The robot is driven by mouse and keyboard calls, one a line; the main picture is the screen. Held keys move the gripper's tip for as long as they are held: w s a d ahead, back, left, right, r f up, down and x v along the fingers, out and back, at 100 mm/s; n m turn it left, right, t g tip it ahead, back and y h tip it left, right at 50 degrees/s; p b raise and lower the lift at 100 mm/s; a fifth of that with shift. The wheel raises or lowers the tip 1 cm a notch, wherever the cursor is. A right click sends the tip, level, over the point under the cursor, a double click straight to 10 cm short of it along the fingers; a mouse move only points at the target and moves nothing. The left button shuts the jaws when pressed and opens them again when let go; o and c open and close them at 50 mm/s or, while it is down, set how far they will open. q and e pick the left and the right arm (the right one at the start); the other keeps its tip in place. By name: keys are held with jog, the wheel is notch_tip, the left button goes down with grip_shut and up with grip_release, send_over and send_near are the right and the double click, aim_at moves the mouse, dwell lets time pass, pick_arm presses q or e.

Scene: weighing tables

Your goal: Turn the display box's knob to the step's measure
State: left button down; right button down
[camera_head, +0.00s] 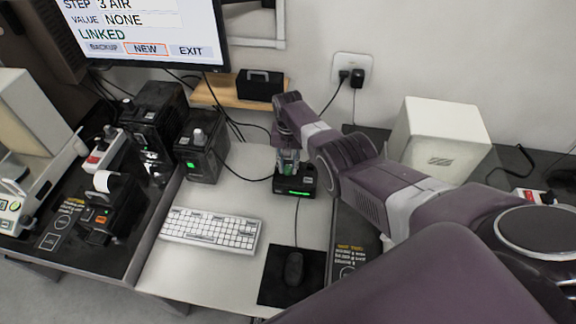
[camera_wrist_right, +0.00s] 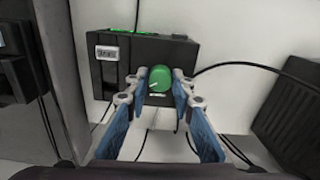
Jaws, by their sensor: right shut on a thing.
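The display box (camera_head: 295,185) is a small black box on the white desk, with a lit green display on its front. In the right wrist view the display box (camera_wrist_right: 190,53) fills the upper middle, with a green round knob (camera_wrist_right: 160,78) that has a white pointer line, and a small label reading too small to be sure of. My right gripper (camera_wrist_right: 160,88) has its two fingers shut on the knob, one on each side. In the head view the right gripper (camera_head: 287,163) is over the box and hides the knob. My left gripper is not in view.
A monitor (camera_head: 150,30) shows "STEP 3 AIR", "VALUE NONE", "LINKED". A keyboard (camera_head: 210,229) and a mouse (camera_head: 294,268) lie in front of the box. A black device (camera_head: 202,150) stands to its left. A white box (camera_head: 440,140) stands at the right. Cables run nearby.

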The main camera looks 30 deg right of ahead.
aim_at(288, 168)
jog(key=shift+r, duration=0.1)
jog(key=c, duration=1.7)
grip_release()
jog(key=shift+o, duration=0.2)
notch_tip(288, 168, up, 12)
